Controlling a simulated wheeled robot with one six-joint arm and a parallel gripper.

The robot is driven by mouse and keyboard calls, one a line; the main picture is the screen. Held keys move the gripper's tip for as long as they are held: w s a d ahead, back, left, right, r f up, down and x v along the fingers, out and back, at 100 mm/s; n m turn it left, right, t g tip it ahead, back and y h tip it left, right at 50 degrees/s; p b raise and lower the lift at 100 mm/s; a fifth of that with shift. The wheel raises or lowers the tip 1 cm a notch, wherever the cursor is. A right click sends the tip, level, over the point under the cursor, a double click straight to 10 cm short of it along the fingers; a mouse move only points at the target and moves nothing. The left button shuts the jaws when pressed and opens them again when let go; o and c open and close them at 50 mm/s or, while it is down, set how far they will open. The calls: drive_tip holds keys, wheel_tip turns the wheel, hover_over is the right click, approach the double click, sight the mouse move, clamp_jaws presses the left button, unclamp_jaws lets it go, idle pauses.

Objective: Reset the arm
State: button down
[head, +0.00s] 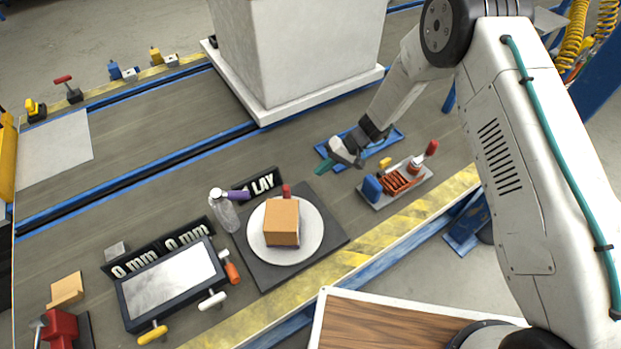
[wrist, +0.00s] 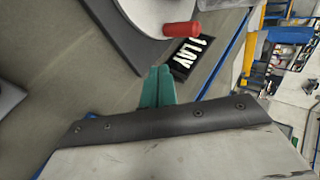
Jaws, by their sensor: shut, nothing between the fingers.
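My arm reaches over the workbench from the upper right in the head view. My gripper (head: 321,168) has green fingers that are shut with nothing between them. It is above the bench, between the "1 LAY" sign (head: 262,182) and a blue tray (head: 395,137). In the wrist view the green fingers (wrist: 158,72) lie together and point toward the sign (wrist: 191,52). The sign and a red knob (wrist: 182,30) are beyond the fingertips.
A brown box (head: 282,222) sits on a white round plate (head: 313,236) on a dark base. A spray bottle (head: 224,212) stands left of it. A parts tray (head: 420,178) is right of my gripper. A large white block (head: 300,45) stands behind. Bare bench (head: 150,190) lies at left.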

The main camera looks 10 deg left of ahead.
drive_tip(key=shift+v, duration=2.2)
drive_tip(key=shift+w+a+r, duration=0.1)
drive_tip(key=shift+a, duration=0.1)
drive_tip(key=s+d+m+g+h, duration=0.1)
drive_tip(key=s+d+m+g, duration=0.1)
drive_tip(key=s, duration=0.3)
drive_tip(key=s+d+r+m+h, duration=0.1)
drive_tip(key=s+d+r+h, duration=0.1)
drive_tip(key=s+d+r, duration=0.5)
drive_tip(key=s+d+r+t+h, duration=0.1)
drive_tip(key=d+r, duration=0.3)
drive_tip(key=r, duration=0.7)
drive_tip(key=s+d+r+m+h, duration=0.1)
drive_tip(key=s+d+r+h, duration=0.1)
drive_tip(key=s+d+r, duration=0.5)
drive_tip(key=s+d+r+m+t+h, duration=0.1)
drive_tip(key=s+d+r+t+h, duration=0.1)
drive_tip(key=s+d+r+t, duration=0.5)
drive_tip(key=shift+s+d+r+m, duration=0.4)
drive_tip(key=shift+s+d+r, duration=2.45)
drive_tip(key=shift+r, duration=1.55)
drive_tip(key=shift+s+a, duration=0.25)
drive_tip(key=shift+s, duration=0.05)
